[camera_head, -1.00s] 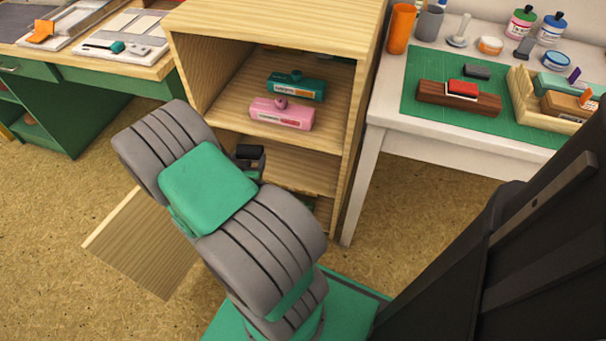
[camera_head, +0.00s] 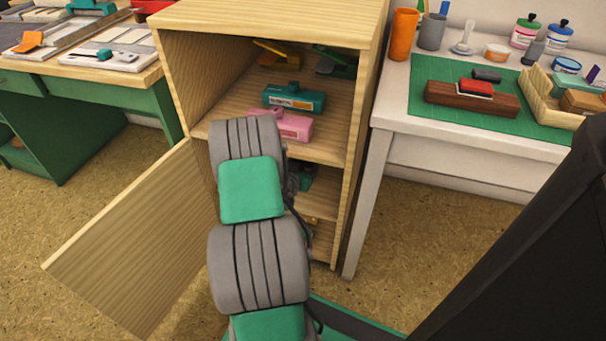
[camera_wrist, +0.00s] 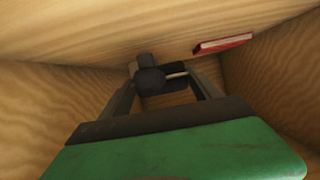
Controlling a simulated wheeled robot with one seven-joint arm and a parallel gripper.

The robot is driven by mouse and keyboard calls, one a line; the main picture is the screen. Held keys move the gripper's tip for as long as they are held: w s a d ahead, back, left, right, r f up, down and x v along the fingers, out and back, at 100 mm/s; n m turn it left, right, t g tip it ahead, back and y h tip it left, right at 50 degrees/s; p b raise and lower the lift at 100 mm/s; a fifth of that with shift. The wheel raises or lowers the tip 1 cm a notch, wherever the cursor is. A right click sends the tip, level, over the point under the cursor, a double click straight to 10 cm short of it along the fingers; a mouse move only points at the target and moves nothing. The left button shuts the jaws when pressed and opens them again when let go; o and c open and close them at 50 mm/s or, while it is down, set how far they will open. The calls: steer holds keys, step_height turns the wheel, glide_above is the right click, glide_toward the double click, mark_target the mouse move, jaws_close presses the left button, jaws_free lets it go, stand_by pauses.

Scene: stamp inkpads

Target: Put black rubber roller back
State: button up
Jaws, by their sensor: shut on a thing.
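In the wrist view, my gripper (camera_wrist: 163,85) is shut on a dark, rounded thing, the black rubber roller (camera_wrist: 150,78). It is held between the fingertips, partly hidden by them. Pale wooden surfaces close in on both sides, so the gripper is inside a compartment of the wooden cabinet (camera_head: 352,120). I cannot tell whether the roller touches a surface. In the head view my arm covers the front of the cabinet's lower part and hides the roller.
A flat red thing (camera_wrist: 222,43) lies near the roller in the wrist view. The cabinet door (camera_head: 130,240) stands open at the left. A teal stamp (camera_head: 294,97) and a pink stamp (camera_head: 292,126) sit on the upper shelf. A white table (camera_head: 395,120) stands at the right.

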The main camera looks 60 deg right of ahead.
steer(key=shift+w+d+f, duration=0.1)
steer(key=shift+d, duration=0.4)
steer(key=shift+w+d+b, duration=0.1)
steer(key=shift+d+b, duration=0.3)
steer(key=shift+d, duration=0.15)
step_height(320, 180, down, 4)
steer(key=shift+a+r+b, duration=0.15)
steer(key=shift+b, duration=0.95)
steer(key=shift+r, duration=0.2)
steer(key=shift+f, duration=0.15)
steer(key=o, duration=1.5)
